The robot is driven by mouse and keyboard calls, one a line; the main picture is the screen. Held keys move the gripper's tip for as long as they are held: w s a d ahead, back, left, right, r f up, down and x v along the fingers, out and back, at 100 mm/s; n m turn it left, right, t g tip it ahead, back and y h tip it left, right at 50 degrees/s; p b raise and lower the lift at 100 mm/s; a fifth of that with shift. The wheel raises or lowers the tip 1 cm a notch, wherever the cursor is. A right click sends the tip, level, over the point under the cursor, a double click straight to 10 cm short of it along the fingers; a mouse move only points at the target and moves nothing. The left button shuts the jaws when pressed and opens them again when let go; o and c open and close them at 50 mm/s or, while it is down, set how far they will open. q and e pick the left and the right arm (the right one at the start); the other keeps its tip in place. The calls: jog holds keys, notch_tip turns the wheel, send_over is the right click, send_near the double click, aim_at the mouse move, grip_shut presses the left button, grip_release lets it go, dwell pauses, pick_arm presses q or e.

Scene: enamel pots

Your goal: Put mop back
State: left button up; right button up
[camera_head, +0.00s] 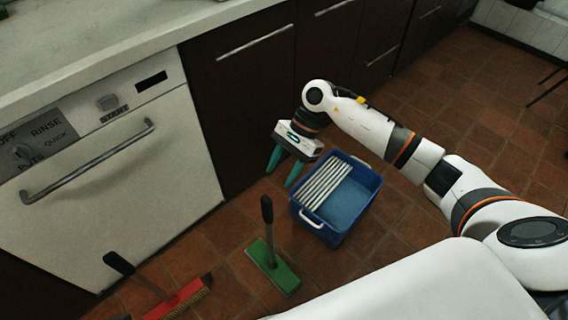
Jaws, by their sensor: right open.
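A green flat-headed tool, which looks like the mop (273,268), is on the tiled floor with its dark handle rising from the head. It is apart from the blue bucket (345,208), which stands behind it to the right. The bucket has a white slatted insert on its left side and a white handle at the front. My right gripper (281,173) is open and empty, its teal fingers pointing down near the bucket's back left corner and above the mop handle in the picture. My left gripper is not in view.
A red brush (178,299) with a dark handle is on the floor at the lower left. A white dishwasher (110,180) and dark cabinets (240,105) under a pale counter (90,40) line the left and back. Brown tiled floor is clear on the right.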

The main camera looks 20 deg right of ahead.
jog(key=a+r+m+t+y, duration=0.5)
jog(key=a+r+m+y, duration=0.4)
jog(key=a, duration=0.5)
notch_tip(320, 180, up, 6)
jog(key=w+d+m+t, duration=0.3)
jog(key=m+t, duration=0.9)
jog(key=m, duration=0.3)
jog(key=s+d+f+m+t+h, duration=0.15)
jog(key=d+f+m+h, duration=0.25)
jog(key=d+m+h, duration=0.5)
jog(key=s+d+f+m+h, duration=0.2)
jog(key=f+m+h, duration=0.3)
jog(key=m, duration=0.8)
jog(key=s+f+m+g, duration=0.5)
jog(key=s+g, duration=0.1)
jog(key=s, duration=0.4)
jog(key=s+d+f+m+g+h, duration=0.1)
jog(key=s+f+m+g, duration=0.4)
jog(key=s, duration=0.5)
jog(key=shift+s+d+f+g, duration=0.15)
jog(key=shift+f+g, duration=0.3)
jog(key=shift+f, duration=0.3)
